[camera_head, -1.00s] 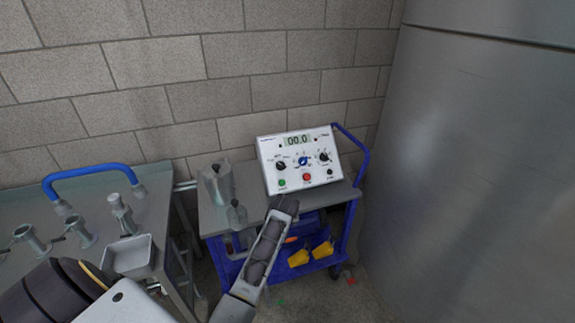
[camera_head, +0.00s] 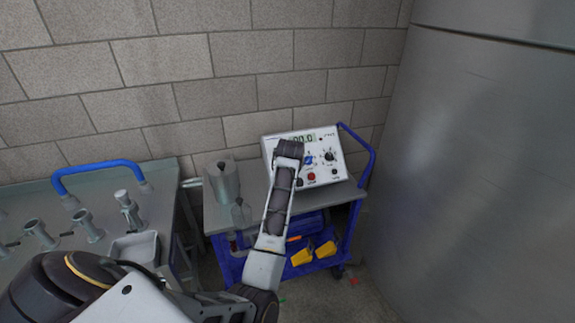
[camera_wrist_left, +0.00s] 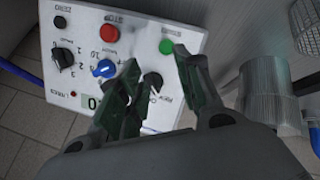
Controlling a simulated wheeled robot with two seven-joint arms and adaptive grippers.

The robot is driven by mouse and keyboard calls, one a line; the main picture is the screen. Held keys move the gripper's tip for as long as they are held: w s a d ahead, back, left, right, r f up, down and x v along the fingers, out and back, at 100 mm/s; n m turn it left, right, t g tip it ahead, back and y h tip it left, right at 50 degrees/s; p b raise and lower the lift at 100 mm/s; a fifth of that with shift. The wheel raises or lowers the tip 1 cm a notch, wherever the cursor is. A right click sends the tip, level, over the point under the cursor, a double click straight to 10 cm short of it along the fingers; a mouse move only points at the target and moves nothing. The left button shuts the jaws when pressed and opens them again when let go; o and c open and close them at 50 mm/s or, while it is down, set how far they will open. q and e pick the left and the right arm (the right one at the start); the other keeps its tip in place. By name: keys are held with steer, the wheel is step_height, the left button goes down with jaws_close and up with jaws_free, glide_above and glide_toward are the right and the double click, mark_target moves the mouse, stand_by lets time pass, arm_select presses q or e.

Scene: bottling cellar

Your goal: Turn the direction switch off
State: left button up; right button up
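The white control box (camera_head: 335,172) stands tilted on the cart. In the left wrist view its panel (camera_wrist_left: 82,20) appears turned around. The black direction switch (camera_wrist_left: 153,82), a pointer knob with lettering that seems to include "REV", sits between the fingers of my left gripper (camera_wrist_left: 155,64). The gripper is open, with one finger on each side of the knob; I cannot tell whether either touches it. In the head view my left wrist hides this knob and part of the display. The knob's exact setting is hard to read. My right gripper is out of view.
Close by on the panel are a blue knob (camera_wrist_left: 103,69), another black knob (camera_wrist_left: 63,60), a red button (camera_wrist_left: 109,33) and a green button (camera_wrist_left: 166,46). A metal jug (camera_head: 226,182) stands left of the box on the blue cart (camera_head: 368,160). A large metal tank (camera_head: 480,170) borders the right.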

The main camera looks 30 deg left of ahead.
arm_select(q)
step_height(320, 180, up, 8)
steer(key=a+n, duration=0.1)
steer(key=n, duration=0.2)
steer(key=shift+w+a+f, duration=0.25)
steer(key=shift+w+a, duration=0.05)
steer(key=shift+w, duration=0.15)
steer(key=shift+f, duration=0.1)
steer(key=shift+w+p+x, duration=0.2)
steer(key=shift+p+x, duration=0.15)
steer(key=shift+x, duration=6.5)
jaws_close()
